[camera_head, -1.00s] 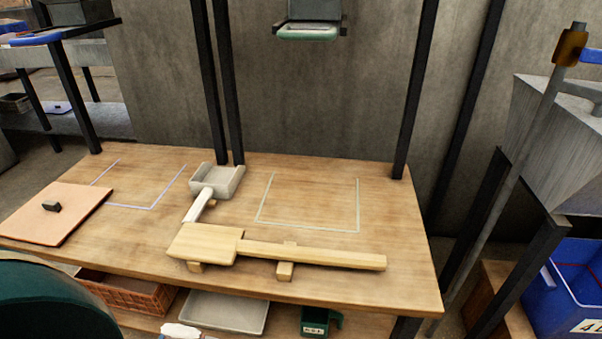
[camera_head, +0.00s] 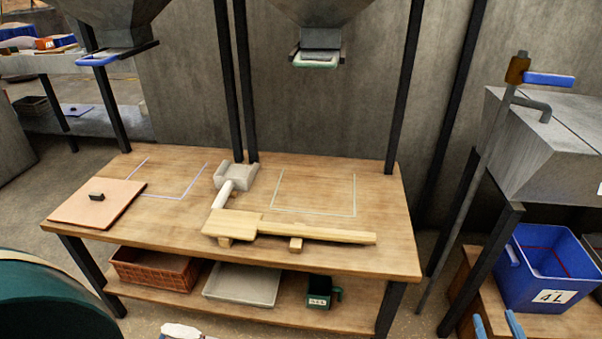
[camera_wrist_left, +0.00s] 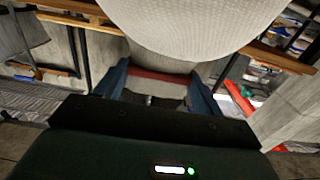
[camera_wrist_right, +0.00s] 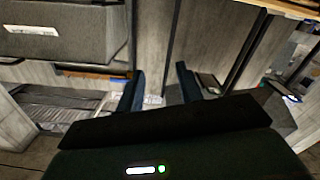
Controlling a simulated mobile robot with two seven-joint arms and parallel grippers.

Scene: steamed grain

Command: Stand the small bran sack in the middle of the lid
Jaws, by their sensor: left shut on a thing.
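A flat reddish-tan board with a small dark knob, apparently the lid (camera_head: 113,209), lies on the left end of the table. My left gripper (camera_wrist_left: 160,82) is shut on a pale, woven-looking rounded thing, likely the small bran sack (camera_wrist_left: 200,25), with a reddish band between the fingers. The sack fills the top of the left wrist view; its far side is hidden. A pale scrap at the bottom edge of the head view may be part of it. My right gripper (camera_head: 502,326) is open and empty, low at the right; it also shows in the right wrist view (camera_wrist_right: 160,85).
A pale scoop (camera_head: 236,176) and a wooden paddle on blocks (camera_head: 310,233) lie on the table (camera_head: 385,255). Outlined squares there are bare. A brown basket (camera_head: 155,272), grey tray (camera_head: 243,284) and green jug (camera_head: 319,291) sit below. A blue crate (camera_head: 540,275) stands right.

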